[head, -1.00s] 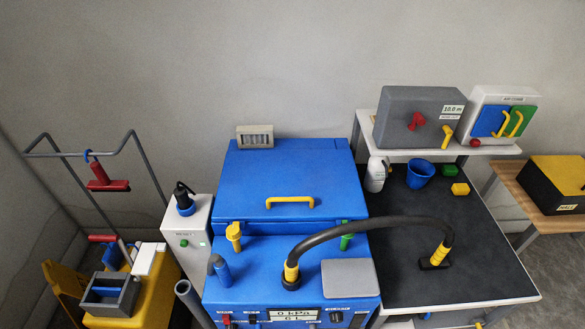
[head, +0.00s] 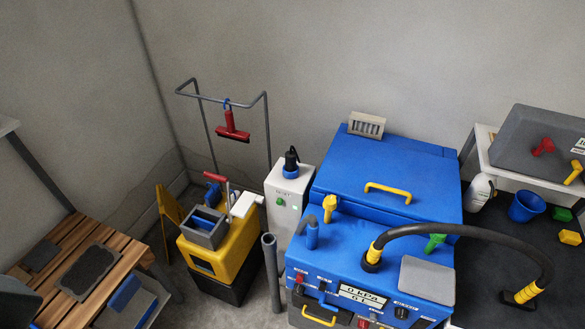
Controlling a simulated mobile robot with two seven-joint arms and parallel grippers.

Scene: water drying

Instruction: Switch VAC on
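The blue machine (head: 385,165) stands at the lower right of centre. A red switch (head: 299,278) and a dark switch (head: 321,286) sit left of the display. A dark round knob (head: 401,312) is right of it. The small labels are too blurred to read, so I cannot tell which control is VAC. A black hose (head: 465,231) with yellow cuffs arches from the machine's top to the right. Neither gripper is in view.
A grey-white cabinet (head: 283,212) with a black plug on top stands left of the machine. A yellow cart (head: 222,254) and a wooden slatted bench (head: 75,245) are further left. A grey upright pipe (head: 272,270) stands near the machine's left front.

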